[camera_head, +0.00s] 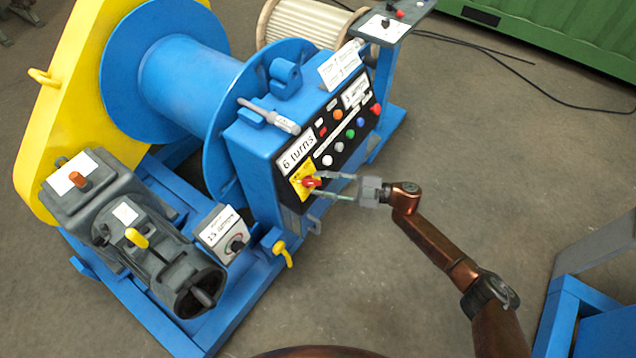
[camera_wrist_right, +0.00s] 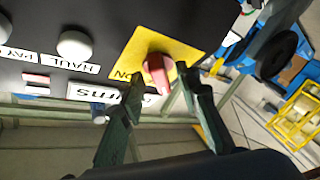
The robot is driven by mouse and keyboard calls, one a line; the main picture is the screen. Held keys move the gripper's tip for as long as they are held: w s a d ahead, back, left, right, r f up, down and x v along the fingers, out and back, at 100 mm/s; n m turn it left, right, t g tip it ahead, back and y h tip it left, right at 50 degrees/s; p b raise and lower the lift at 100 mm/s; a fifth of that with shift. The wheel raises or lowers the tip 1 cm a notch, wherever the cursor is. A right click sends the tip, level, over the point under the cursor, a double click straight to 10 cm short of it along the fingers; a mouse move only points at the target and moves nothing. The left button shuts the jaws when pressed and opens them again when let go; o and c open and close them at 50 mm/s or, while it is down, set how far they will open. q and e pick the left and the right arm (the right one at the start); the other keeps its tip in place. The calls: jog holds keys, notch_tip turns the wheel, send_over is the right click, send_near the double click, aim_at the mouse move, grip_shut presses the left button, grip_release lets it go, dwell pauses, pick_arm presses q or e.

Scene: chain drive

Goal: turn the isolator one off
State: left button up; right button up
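The isolator is a red rotary knob (camera_head: 311,182) on a yellow plate (camera_head: 297,188) at the near end of the blue machine's black control panel. In the right wrist view the red knob (camera_wrist_right: 158,73) stands on the yellow plate (camera_wrist_right: 133,58), with the word ON beside it. My right gripper (camera_head: 325,185) is at the knob with its fingers apart. In the right wrist view its fingertips (camera_wrist_right: 162,85) lie one on each side of the knob; I cannot tell whether either touches it. My left gripper is not in view.
The panel (camera_head: 320,160) carries several coloured buttons close to the knob, with a "6 turns" label (camera_head: 297,152) above it. A yellow-handled lever (camera_head: 282,252) sticks out below. A blue frame (camera_head: 567,310) stands at the lower right.

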jog(key=v, duration=1)
jog(key=shift+d, duration=0.4)
jog(key=shift+f, duration=0.1)
